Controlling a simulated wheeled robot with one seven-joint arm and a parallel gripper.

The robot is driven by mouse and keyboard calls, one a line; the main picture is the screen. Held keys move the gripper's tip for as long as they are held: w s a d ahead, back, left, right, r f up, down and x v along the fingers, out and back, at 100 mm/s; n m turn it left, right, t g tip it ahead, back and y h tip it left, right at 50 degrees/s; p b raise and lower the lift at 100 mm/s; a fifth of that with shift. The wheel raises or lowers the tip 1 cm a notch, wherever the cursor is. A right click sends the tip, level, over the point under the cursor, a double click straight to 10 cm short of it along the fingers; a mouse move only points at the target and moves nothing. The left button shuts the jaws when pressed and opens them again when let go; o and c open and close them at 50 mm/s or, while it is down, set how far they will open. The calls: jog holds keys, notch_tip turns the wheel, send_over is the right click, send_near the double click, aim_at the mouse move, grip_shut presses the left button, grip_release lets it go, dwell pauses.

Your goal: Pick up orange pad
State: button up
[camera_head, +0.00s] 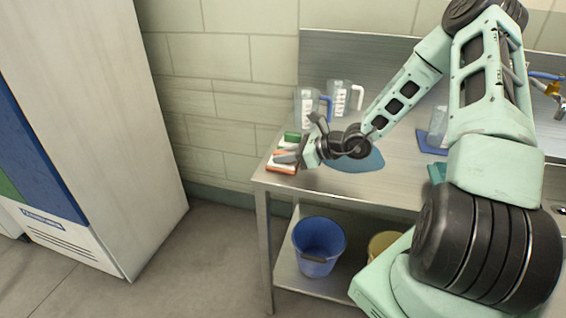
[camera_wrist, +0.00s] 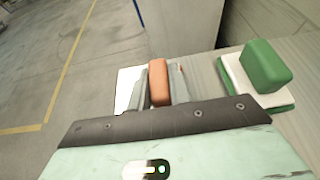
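The orange pad (camera_wrist: 159,82) has an upright orange block on a white base with an orange edge. In the head view the orange pad (camera_head: 283,168) is at the left front corner of the metal table (camera_head: 325,183), partly hidden by my gripper (camera_head: 298,154). In the wrist view my gripper (camera_wrist: 161,92) has one grey finger on each side of the orange block, both close against it. The fingers look shut on it. The base looks to be at table level; I cannot tell whether it touches.
A green pad (camera_wrist: 268,66) on a white base stands beside the orange one. Clear jugs (camera_head: 342,100) stand behind, and a blue patch (camera_head: 366,163) lies to the right. A blue bucket (camera_head: 318,245) is on the lower shelf. A tall cabinet (camera_head: 120,120) stands left of the table.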

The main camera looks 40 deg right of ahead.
grip_shut()
jog(key=shift+r, duration=0.1)
